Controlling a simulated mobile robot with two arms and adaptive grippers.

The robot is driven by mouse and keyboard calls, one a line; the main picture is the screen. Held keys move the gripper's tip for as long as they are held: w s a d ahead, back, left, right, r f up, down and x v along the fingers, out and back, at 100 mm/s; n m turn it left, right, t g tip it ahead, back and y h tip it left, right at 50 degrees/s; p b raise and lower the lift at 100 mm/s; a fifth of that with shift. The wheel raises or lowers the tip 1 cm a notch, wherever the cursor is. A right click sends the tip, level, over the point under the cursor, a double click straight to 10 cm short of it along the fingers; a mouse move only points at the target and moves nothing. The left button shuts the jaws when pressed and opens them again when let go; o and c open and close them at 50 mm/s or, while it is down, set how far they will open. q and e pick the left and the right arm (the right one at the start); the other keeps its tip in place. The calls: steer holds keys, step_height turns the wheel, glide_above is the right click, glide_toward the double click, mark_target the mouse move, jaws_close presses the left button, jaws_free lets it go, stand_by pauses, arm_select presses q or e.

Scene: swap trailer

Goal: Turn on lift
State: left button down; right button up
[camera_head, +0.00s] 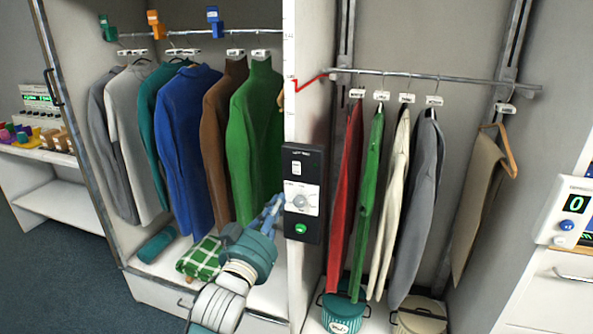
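A black lift control panel (315,195) is mounted on the front edge of the white upright between two wardrobe bays. It carries a small white switch or label at the top, a round dial (300,201) in the middle and a lit green button (301,229) below. My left gripper (274,208) reaches up from the bottom, just left of the panel near the dial and button. Its fingers look close together, but their gap is unclear. I cannot tell whether it touches the panel. A metal clothes rail (460,83) in the right bay sits on vertical tracks. My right gripper is not in view.
Jackets and sweaters hang in both bays, with a green sweater (256,135) close behind my gripper. A green checked cloth (202,258) lies on the left bay floor. Lidded bins (342,316) stand lower right. A white device showing 0 (565,212) is at far right.

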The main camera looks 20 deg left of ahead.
mark_target(299, 163)
arm_select(q)
steer(key=w, duration=0.4)
steer(key=w+r+p, duration=0.1)
steer(key=w, duration=0.4)
steer(key=w+r+p, duration=0.1)
steer(key=w, duration=0.3)
steer(key=shift+w+d+r, duration=0.1)
steer(key=shift+w+d, duration=0.2)
steer(key=shift+p, duration=0.3)
steer(key=shift+w+r+p, duration=0.2)
steer(key=shift+r+p, duration=0.25)
steer(key=shift+p, duration=0.5)
steer(key=shift+f+g, duration=0.3)
steer(key=shift+f, duration=0.05)
